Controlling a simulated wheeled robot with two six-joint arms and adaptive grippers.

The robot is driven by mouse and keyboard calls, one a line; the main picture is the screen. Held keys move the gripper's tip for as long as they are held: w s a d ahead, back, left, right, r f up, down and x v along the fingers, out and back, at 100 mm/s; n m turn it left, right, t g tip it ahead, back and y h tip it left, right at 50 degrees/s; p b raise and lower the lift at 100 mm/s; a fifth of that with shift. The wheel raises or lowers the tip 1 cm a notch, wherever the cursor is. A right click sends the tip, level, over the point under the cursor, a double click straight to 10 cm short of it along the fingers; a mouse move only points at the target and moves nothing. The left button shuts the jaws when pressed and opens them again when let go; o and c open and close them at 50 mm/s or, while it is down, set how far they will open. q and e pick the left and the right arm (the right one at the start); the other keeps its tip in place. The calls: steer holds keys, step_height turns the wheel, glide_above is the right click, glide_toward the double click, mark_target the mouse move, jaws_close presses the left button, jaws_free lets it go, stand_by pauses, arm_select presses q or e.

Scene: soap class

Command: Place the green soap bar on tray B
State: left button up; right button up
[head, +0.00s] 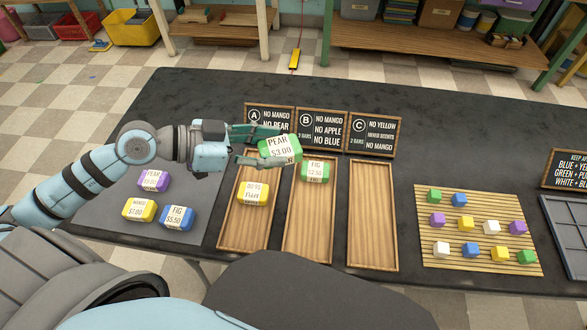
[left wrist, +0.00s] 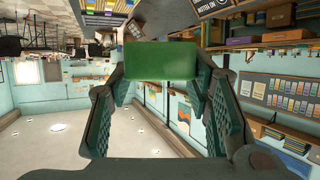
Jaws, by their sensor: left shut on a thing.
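My left gripper (head: 270,145) is shut on a green soap bar (head: 279,149) with a white label reading PEAR $3.00. It holds the bar raised, in front of the signs near the tops of trays A and B. The bar also shows between the fingers in the left wrist view (left wrist: 160,60). Tray B (head: 307,225) is the middle wooden tray, below sign B (head: 320,131). Another green bar (head: 315,171), labelled FIG, lies in its upper part; the rest of the tray is bare. My right gripper is not in view.
Tray A (head: 242,225), left of tray B, holds a yellow bar (head: 254,193). Tray C (head: 373,220), to the right, is empty. Purple (head: 153,180), yellow (head: 139,209) and blue (head: 177,217) bars lie on a grey mat at left. A slatted board (head: 480,267) holds several coloured cubes.

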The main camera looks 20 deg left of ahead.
arm_select(q)
steer(key=w+a+f+n, duration=0.1)
steer(key=w+a+f, duration=0.15)
steer(key=f, duration=0.25)
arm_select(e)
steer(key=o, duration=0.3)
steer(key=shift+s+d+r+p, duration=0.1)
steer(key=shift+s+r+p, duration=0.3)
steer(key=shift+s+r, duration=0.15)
arm_select(q)
steer(key=m+p, duration=0.1)
glide_above(304, 206)
step_height(304, 206, down, 10)
step_height(304, 206, down, 7)
steer(key=b, duration=0.9)
steer(key=shift+w, duration=0.15)
steer(key=shift+b, duration=0.45)
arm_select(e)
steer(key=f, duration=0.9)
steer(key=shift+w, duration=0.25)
arm_select(q)
steer(key=shift+f, duration=0.55)
steer(key=shift+s+f, duration=0.2)
steer(key=shift+f, duration=0.05)
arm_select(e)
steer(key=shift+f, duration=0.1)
